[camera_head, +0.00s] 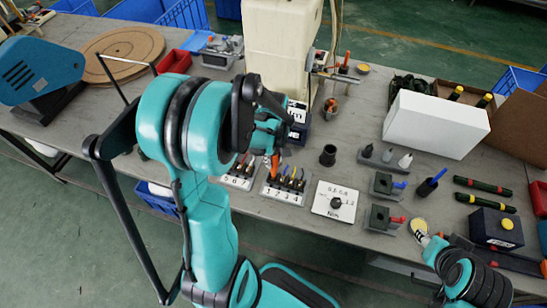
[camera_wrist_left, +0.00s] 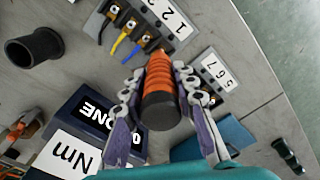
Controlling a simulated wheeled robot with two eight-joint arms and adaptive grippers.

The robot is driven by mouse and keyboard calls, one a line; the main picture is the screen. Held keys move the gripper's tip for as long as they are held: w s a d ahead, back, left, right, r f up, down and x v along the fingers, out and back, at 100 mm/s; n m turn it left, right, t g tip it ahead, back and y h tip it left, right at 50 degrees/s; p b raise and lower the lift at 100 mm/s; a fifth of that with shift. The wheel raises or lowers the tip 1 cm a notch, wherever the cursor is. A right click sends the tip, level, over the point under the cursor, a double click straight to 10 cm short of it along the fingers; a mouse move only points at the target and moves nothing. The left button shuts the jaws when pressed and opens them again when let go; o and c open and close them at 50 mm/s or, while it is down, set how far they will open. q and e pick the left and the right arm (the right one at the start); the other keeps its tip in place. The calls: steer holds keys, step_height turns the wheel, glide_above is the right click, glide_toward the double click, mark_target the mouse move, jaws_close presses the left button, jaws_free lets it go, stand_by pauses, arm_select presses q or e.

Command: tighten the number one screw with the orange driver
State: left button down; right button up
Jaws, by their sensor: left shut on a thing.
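My left gripper (camera_head: 272,148) is shut on the orange driver (camera_head: 275,165), above the front middle of the bench. In the left wrist view the driver (camera_wrist_left: 160,72) sits between both fingers, its dark butt end toward the camera and its far end toward the terminal blocks. The block with the 1 to 4 label (camera_head: 284,192) stands just below it and shows in the wrist view (camera_wrist_left: 165,22) with coloured wires. The driver's tip and the number one screw are hidden, so contact cannot be told. My right arm (camera_head: 440,252) is at the lower right; its fingers are unclear.
A second block labelled from 5 (camera_head: 237,182) stands left of the first. A torque dial plate (camera_head: 335,201), a black cup (camera_head: 328,155) and a dark display box (camera_wrist_left: 88,125) are close by. A white box (camera_head: 435,124) and dark green tools (camera_head: 483,186) lie to the right.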

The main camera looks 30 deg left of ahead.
arm_select(q)
steer(key=shift+f+b, duration=0.35)
steer(key=shift+f, duration=0.05)
steer(key=shift+f+b, duration=0.15)
steer(key=shift+b, duration=0.35)
stand_by(2.6)
stand_by(0.4)
steer(key=shift+r+p, duration=2)
steer(key=shift+r, duration=0.55)
